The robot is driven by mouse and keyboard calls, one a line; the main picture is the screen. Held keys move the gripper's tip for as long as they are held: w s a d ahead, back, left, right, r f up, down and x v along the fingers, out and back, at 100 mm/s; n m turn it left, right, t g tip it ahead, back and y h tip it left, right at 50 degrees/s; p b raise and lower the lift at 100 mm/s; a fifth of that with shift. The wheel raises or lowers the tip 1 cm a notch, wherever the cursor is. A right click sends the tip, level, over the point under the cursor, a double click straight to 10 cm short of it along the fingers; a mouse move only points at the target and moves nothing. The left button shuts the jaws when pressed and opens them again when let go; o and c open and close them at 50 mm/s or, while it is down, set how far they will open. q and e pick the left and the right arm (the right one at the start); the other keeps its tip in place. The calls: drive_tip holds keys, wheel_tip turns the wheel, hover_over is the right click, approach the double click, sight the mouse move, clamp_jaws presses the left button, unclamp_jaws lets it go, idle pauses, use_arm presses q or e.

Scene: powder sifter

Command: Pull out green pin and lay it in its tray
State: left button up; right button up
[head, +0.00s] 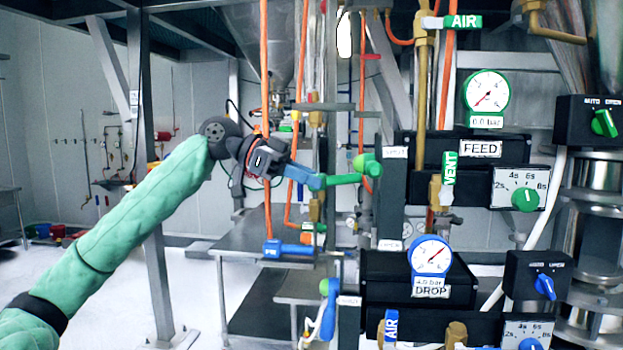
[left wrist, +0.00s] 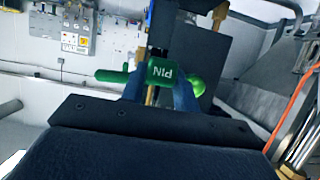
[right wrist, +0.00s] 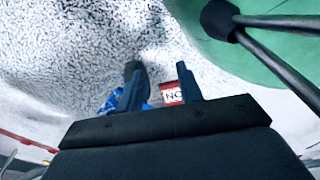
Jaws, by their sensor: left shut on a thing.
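The green pin (head: 343,179) is in the blue fingers of my left gripper (head: 313,181), which is shut on it. Its "PIN" label (left wrist: 162,72) faces the left wrist camera between the fingertips (left wrist: 160,90). The pin reaches toward the green-knobbed fitting (head: 372,166) on the dark upright by the FEED unit. I cannot tell whether its tip is inside the fitting. My right gripper (right wrist: 163,90) is outside the head view; its fingers are apart in the right wrist view, with nothing visibly gripped. I cannot clearly identify the green pin's tray.
A grey table (head: 245,240) stands below my left gripper. Orange vertical pipes (head: 264,80) run close by the left gripper. The DROP unit (head: 432,291) stands lower right. A red label (right wrist: 171,93) shows near the right fingers.

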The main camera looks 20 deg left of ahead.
use_arm(q)
drive_tip(key=shift+s+a+b, duration=0.2)
drive_tip(key=shift+a, duration=0.35)
drive_tip(key=shift+s+a+b, duration=0.15)
drive_tip(key=shift+a+b, duration=0.05)
drive_tip(key=shift+a, duration=0.35)
idle(0.4)
drive_tip(key=a+b, duration=0.1)
drive_tip(key=a, duration=0.1)
drive_tip(key=s+a+b, duration=0.1)
drive_tip(key=a, duration=0.2)
drive_tip(key=shift+s+a+f, duration=0.15)
drive_tip(key=shift+s, duration=0.05)
idle(0.5)
drive_tip(key=shift+a, duration=0.15)
drive_tip(key=s+a+b, duration=0.2)
drive_tip(key=a, duration=0.4)
drive_tip(key=shift+a+b, duration=0.4)
idle(0.9)
drive_tip(key=shift+r, duration=0.2)
